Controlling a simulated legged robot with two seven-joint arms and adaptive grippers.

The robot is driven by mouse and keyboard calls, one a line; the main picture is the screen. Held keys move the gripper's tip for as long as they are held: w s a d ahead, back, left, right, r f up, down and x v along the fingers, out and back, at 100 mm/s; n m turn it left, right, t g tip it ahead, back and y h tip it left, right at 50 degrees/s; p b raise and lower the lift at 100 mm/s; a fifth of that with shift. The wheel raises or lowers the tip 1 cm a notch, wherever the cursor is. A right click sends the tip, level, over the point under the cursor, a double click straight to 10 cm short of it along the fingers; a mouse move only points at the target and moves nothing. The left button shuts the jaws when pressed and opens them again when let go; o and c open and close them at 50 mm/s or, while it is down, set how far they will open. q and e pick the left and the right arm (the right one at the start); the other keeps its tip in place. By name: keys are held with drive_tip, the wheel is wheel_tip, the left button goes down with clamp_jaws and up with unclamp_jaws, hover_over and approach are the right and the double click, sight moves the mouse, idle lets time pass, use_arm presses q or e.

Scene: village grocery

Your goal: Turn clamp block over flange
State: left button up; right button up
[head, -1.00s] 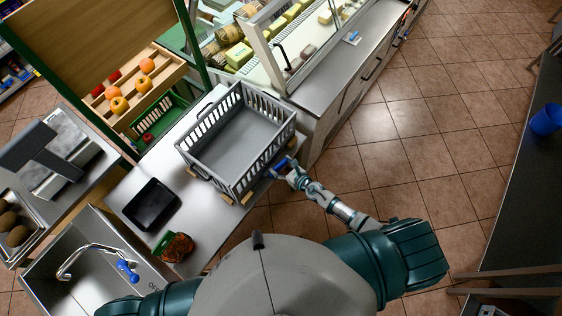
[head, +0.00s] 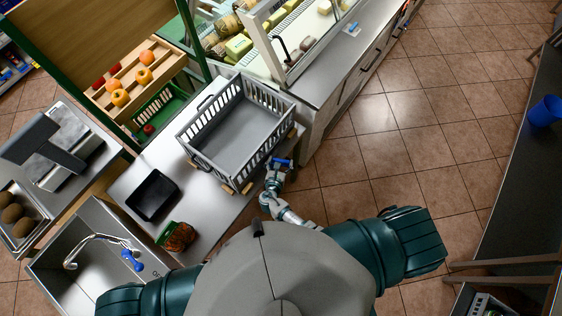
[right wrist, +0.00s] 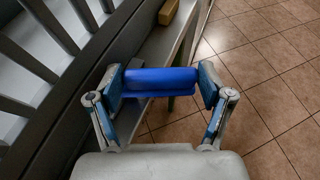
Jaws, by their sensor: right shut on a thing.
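A blue bar-shaped block (head: 284,162), seemingly the clamp block, is at the right front side of the grey slatted crate (head: 240,181). My right gripper (head: 276,166) is shut on it. In the right wrist view the blue block (right wrist: 160,82) spans between the two fingertips (right wrist: 160,85), beside the crate's dark wall (right wrist: 88,82). Whether it lies over the crate's flange cannot be told. My left gripper is out of view.
Wooden blocks (head: 247,187) sit along the crate's base, one also in the right wrist view (right wrist: 168,12). The grey counter (head: 213,206) holds a black tray (head: 153,194) and a green-and-orange item (head: 177,236). Open tiled floor (head: 350,180) lies to the right.

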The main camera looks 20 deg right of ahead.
drive_tip(key=m+g+h+b, duration=0.1)
drive_tip(key=a+m+g+h+b, duration=0.1)
drive_tip(key=m+h, duration=0.1)
drive_tip(key=shift+r, duration=0.2)
drive_tip(key=shift+a+m+g+h+b, duration=0.1)
drive_tip(key=shift+m+g+h+b, duration=0.55)
drive_tip(key=shift+m, duration=0.25)
drive_tip(key=shift+r, duration=0.15)
drive_tip(key=o, duration=1.1)
drive_tip(key=shift+s, duration=0.15)
drive_tip(key=shift+s+f+g, duration=0.1)
drive_tip(key=shift+f+g, duration=0.15)
